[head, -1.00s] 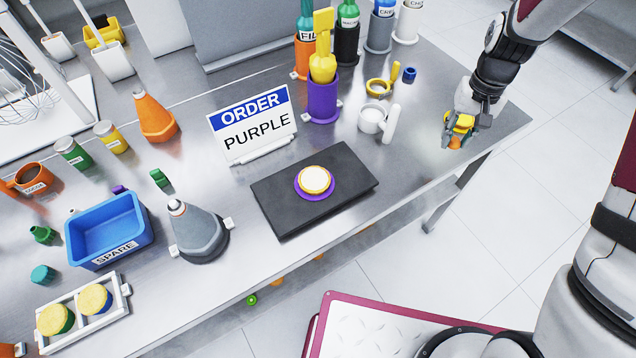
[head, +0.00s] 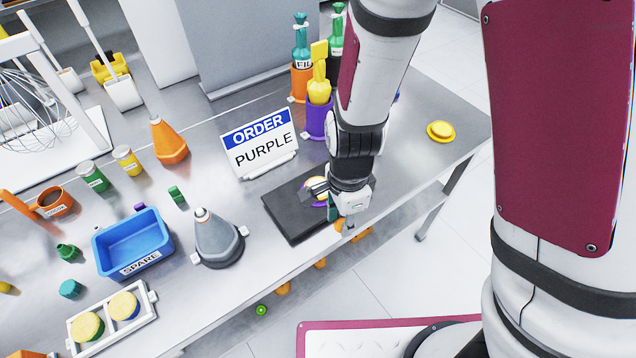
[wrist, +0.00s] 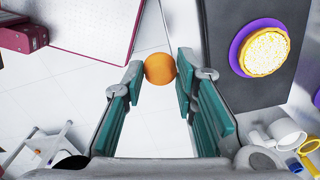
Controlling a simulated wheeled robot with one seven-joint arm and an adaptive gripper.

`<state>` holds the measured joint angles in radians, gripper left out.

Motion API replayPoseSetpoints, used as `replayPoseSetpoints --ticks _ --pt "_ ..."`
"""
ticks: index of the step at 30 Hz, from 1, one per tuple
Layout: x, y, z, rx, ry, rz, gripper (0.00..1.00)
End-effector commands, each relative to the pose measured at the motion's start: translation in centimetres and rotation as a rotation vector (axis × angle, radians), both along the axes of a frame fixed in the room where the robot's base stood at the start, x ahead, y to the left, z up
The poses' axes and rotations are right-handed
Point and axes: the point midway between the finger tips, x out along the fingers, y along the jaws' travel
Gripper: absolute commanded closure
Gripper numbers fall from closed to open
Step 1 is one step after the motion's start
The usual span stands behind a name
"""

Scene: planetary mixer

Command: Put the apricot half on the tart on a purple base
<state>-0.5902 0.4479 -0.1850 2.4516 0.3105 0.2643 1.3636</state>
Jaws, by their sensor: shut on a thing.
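My gripper (head: 338,222) is shut on the apricot half, a rounded orange piece (wrist: 160,69) pinched between the teal fingertips in the wrist view. The tart (wrist: 265,51) has a pale top and golden rim and lies on a purple base (wrist: 236,50) on the black board (wrist: 244,88). In the wrist view the apricot half is to the left of the board, apart from the tart, with floor behind it. In the head view my gripper is by the board's right front edge and hides most of the tart (head: 317,185). The order sign (head: 260,143) reads PURPLE.
A grey cone (head: 217,240) and a blue SPARE bin (head: 133,243) stand left of the board. A purple holder (head: 317,121) stands behind it. A yellow round dish (head: 441,131) lies at the right end of the table. White cups (wrist: 285,131) show near the board.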

Motion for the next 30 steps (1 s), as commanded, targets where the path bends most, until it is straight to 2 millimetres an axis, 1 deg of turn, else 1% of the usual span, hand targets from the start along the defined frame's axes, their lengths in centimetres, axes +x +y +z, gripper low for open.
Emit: replayPoseSetpoints --ticks 1,9,12,16,19,24,26,30 --pt "1.2 0.4 -0.2 0.000 -0.003 -0.001 0.84" --pt "7.5 2.5 -0.8 0.001 -0.003 0.001 0.84" --pt "9.7 3.2 -1.1 -0.001 -0.001 0.002 0.84" --pt "12.2 4.1 -1.3 0.000 -0.002 0.002 0.84" --pt "13.4 4.5 -1.4 0.000 -0.001 0.002 0.84" --pt "13.9 4.6 -1.7 0.000 0.000 0.002 0.84" --pt "13.9 4.6 -2.2 -0.002 0.002 0.002 0.84" --pt "13.7 4.6 -4.0 -0.001 0.003 0.002 0.84"
